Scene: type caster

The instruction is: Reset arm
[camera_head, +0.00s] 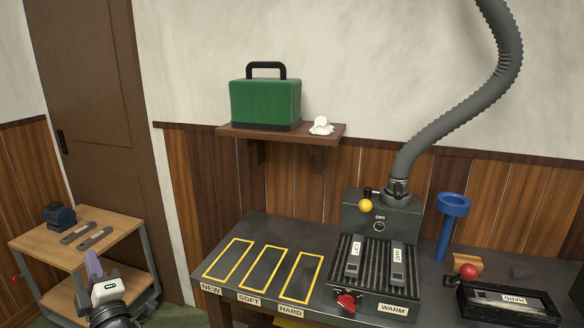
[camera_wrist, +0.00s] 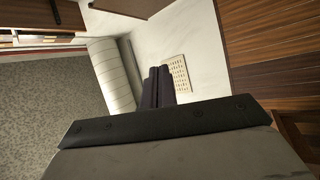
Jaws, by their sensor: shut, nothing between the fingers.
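My gripper (camera_head: 92,262) is at the lower left of the head view, pointing up in front of the small wooden cart. Its fingers are together, with nothing between them. In the wrist view the dark fingertips (camera_wrist: 158,78) are side by side and touching.
A wooden cart (camera_head: 122,226) holds a dark blue object (camera_head: 59,215) and two grey bars. The grey workbench (camera_head: 229,290) carries yellow-outlined areas, a caster machine (camera_head: 381,214), a blue funnel stand (camera_head: 453,207) and a black tray (camera_head: 478,303). A shelf (camera_head: 222,130) holds a green case (camera_head: 265,102).

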